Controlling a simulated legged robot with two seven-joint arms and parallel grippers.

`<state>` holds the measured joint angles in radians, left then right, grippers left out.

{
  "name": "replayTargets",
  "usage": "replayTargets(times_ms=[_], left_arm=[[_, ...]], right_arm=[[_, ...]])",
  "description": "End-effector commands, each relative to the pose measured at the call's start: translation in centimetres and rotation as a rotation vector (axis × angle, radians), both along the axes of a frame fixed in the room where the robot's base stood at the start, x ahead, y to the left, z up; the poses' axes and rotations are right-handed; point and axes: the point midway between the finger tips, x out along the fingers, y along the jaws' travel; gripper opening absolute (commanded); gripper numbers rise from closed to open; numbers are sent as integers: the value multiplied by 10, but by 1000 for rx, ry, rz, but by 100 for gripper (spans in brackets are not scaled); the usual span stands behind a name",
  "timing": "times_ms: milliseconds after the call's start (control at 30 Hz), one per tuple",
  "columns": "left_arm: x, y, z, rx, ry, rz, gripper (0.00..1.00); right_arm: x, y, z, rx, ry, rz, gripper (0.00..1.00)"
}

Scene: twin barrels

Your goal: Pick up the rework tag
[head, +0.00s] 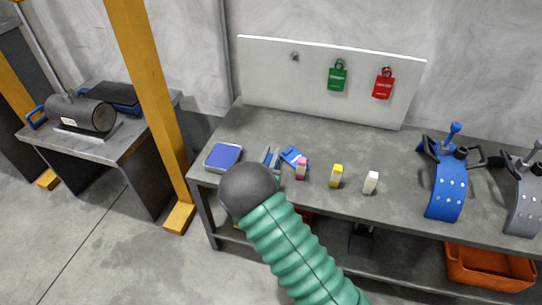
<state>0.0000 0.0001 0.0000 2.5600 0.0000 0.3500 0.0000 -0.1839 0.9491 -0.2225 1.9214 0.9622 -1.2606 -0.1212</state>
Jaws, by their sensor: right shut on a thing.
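A small blue tag (295,157), which seems to be the rework tag, is at the workbench top, left of centre. My right gripper (279,160) reaches over the bench from below and is shut on this tag. The dark wrist hides much of the gripper, and I cannot tell whether the tag touches the bench. A green tag (337,78) and a red tag (383,86) hang on the white board. Left of them is a bare hook (294,57). My left gripper is not in view.
Pink-capped (301,172), yellow (336,177) and white (371,183) small blocks stand close to the right gripper. A blue-topped tray (223,157) lies to its left. Blue (447,185) and grey (523,195) curved fixtures stand right. A yellow post (150,90) rises at left.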

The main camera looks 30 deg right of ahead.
Motion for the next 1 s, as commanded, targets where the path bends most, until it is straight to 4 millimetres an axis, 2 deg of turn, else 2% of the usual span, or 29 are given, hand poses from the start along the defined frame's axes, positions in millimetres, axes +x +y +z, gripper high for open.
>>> replayTargets(times_ms=[133,167,300,667,767,900,1000], left_arm=[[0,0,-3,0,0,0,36],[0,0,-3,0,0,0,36],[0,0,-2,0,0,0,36],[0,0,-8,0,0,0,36],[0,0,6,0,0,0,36],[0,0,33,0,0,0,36],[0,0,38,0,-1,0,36]], right_arm=[[0,0,-5,-1,1,0,0],[0,0,-4,-1,1,0,22],[0,0,-4,0,1,0,41],[0,0,-6,0,0,0,41],[-9,12,-1,0,6,4,41],[-35,39,5,-1,9,5,41],[-54,62,0,-1,6,5,41]])
